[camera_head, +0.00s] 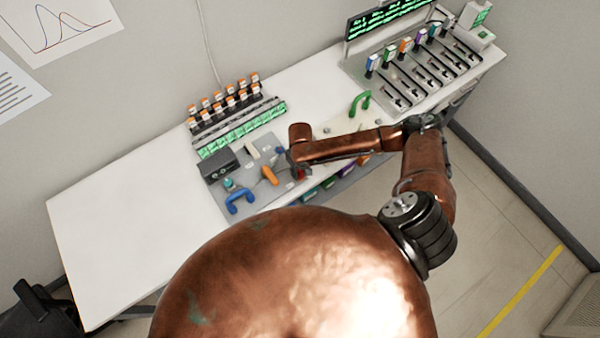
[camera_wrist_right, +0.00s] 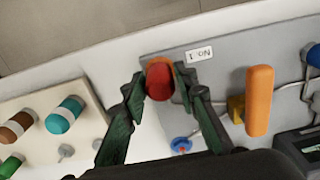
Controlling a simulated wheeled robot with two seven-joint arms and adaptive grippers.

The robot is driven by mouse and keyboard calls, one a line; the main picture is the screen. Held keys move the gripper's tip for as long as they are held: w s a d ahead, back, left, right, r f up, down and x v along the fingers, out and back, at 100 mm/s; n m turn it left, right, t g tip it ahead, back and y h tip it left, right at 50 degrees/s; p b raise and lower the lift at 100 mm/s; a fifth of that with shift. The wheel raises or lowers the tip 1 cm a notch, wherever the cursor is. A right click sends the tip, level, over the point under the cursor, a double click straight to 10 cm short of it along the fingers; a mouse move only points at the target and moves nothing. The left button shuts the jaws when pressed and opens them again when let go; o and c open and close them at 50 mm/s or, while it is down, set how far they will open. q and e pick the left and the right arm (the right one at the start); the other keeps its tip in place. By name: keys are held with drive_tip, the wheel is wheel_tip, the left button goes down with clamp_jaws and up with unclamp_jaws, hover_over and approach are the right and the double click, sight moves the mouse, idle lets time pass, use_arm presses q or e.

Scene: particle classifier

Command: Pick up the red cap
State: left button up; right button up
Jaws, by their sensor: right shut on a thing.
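The red cap (camera_wrist_right: 160,79) is a small rounded red piece with an orange edge. It sits between the two dark green-padded fingers of my right gripper (camera_wrist_right: 158,88) in the right wrist view, and the fingers are shut on it. It is near the edge of a grey panel, beside a label. In the head view a bit of the red cap (camera_head: 302,174) shows by the right gripper (camera_head: 297,171), mostly hidden by my arm. Whether the cap is clear of the panel cannot be told. My left gripper is not in view.
The grey panel (camera_wrist_right: 222,72) also bears an orange handle (camera_wrist_right: 260,100) and a blue knob (camera_wrist_right: 181,144). A cream panel (camera_wrist_right: 90,140) with coloured capped pieces lies at the left. In the head view a rack of orange-capped vials (camera_head: 225,100) stands behind; the table's left part is clear.

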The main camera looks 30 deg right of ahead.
sight(300, 170)
drive_tip(key=shift+c, duration=1.1)
drive_tip(key=shift+r, duration=0.55)
wheel_tip(300, 170, up, 2)
drive_tip(key=shift+w+r+b, duration=0.1)
drive_tip(key=shift+b, duration=0.2)
drive_tip(key=s+a+r, duration=0.6)
drive_tip(key=s+r, duration=0.3)
drive_tip(key=s, duration=0.3)
drive_tip(key=shift+s+r, duration=0.4)
drive_tip(key=shift+r+p, duration=0.1)
drive_tip(key=shift+p, duration=0.2)
